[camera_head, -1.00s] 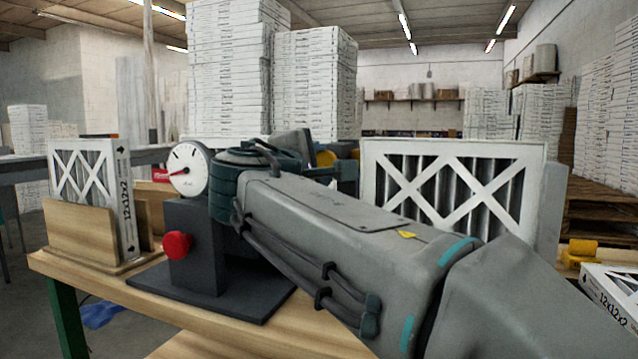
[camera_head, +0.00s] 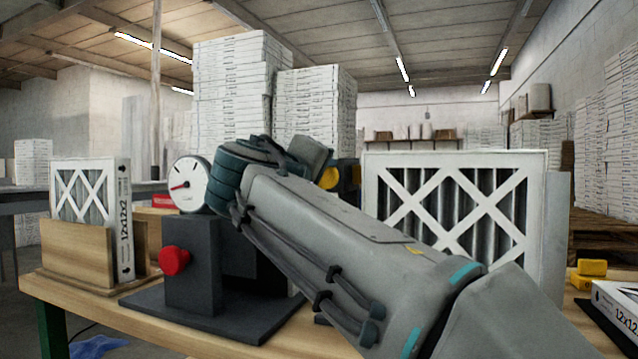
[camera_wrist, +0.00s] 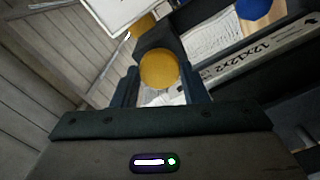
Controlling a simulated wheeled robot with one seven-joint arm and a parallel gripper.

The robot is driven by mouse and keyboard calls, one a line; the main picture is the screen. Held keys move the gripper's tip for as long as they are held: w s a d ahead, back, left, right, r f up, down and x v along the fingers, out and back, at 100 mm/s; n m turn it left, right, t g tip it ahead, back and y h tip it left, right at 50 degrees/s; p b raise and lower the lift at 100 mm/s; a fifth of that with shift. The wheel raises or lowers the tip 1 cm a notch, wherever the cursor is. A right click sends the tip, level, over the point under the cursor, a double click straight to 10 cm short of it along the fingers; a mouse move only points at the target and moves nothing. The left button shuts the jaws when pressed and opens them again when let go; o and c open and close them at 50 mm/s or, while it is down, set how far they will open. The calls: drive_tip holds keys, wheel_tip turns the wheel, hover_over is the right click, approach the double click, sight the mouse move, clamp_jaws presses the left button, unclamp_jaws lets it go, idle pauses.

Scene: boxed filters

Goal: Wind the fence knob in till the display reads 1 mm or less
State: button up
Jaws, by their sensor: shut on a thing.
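A round yellow knob (camera_wrist: 159,70) sits between the two dark fingers of my gripper (camera_wrist: 160,84) in the wrist view. My gripper is shut on this knob. In the head view a yellow part (camera_head: 329,178) shows just beyond my gripper, mostly hidden by my arm. A white-faced filter (camera_head: 455,205) stands upright to the right of it. No display with a readable millimetre value shows in either view; the fence is hidden behind my arm.
A round dial gauge (camera_head: 189,184) tops a dark stand with a red knob (camera_head: 174,261), close left of my arm. A wooden holder (camera_head: 77,253) carries another filter (camera_head: 90,195). A blue round thing (camera_wrist: 256,8) shows in the wrist view. Yellow blocks (camera_head: 590,270) lie at right.

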idle(0.3)
drive_tip(key=o, duration=1)
drive_tip(key=shift+c, duration=0.2)
drive_tip(key=p+v, duration=0.2)
drive_tip(key=v, duration=1.2)
drive_tip(key=shift+w, duration=0.1)
